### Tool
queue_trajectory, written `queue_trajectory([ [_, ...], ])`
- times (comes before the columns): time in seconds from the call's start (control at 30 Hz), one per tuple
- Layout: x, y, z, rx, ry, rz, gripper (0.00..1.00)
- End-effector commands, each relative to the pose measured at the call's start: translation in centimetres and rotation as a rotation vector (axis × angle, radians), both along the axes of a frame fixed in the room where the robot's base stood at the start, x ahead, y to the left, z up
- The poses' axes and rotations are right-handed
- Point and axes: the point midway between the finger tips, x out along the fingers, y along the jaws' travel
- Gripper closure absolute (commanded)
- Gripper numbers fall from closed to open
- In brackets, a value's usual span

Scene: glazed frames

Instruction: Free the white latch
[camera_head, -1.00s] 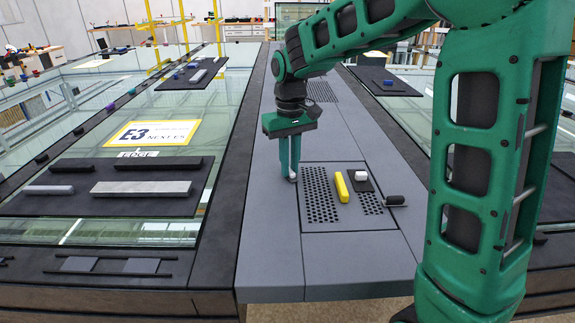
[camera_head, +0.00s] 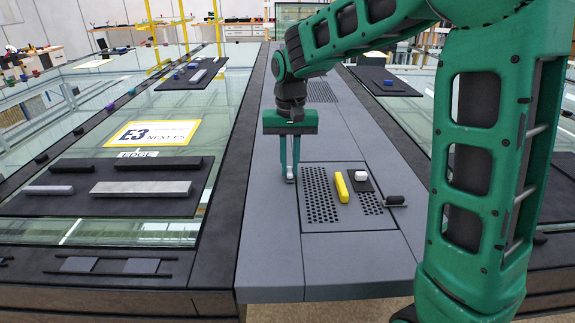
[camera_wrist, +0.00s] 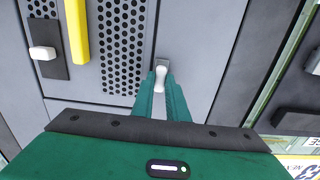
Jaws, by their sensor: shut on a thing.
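A small white latch (camera_wrist: 160,78) on a light grey mount sits at the edge of the perforated panel. In the wrist view it stands between my two green fingertips. My gripper (camera_wrist: 161,85) is shut on it, pointing straight down. In the head view my gripper (camera_head: 290,178) is at the panel's left edge. Only a small pale bit of the latch (camera_head: 290,181) shows below the fingertips there. The fingers hide its sides, so I cannot tell how far it is turned.
On the panel (camera_head: 333,222) lie a yellow bar (camera_head: 341,187) and a white block (camera_head: 361,176) on a dark plate. A black knob (camera_head: 394,200) sits at the right edge. A glass-topped surface with dark trays (camera_head: 110,204) lies left. The grey deck in front is clear.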

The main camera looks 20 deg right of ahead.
Motion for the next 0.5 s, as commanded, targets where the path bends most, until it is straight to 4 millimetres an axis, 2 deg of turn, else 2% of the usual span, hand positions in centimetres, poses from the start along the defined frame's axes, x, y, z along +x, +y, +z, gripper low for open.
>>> queue_trajectory([
  [0.27, 0.41, -0.02, 0.28, 0.001, -0.013, -0.003, 1.0],
  [0.3, 0.4, -0.02, 0.28, 0.001, -0.013, -0.002, 0.8],
  [0.33, 0.37, -0.02, 0.26, 0.001, -0.013, -0.002, 0.72],
  [0.37, 0.35, -0.01, 0.24, 0.0, -0.012, -0.002, 0.68],
  [0.5, 0.21, 0.0, 0.16, 0.001, -0.008, -0.001, 0.68],
])
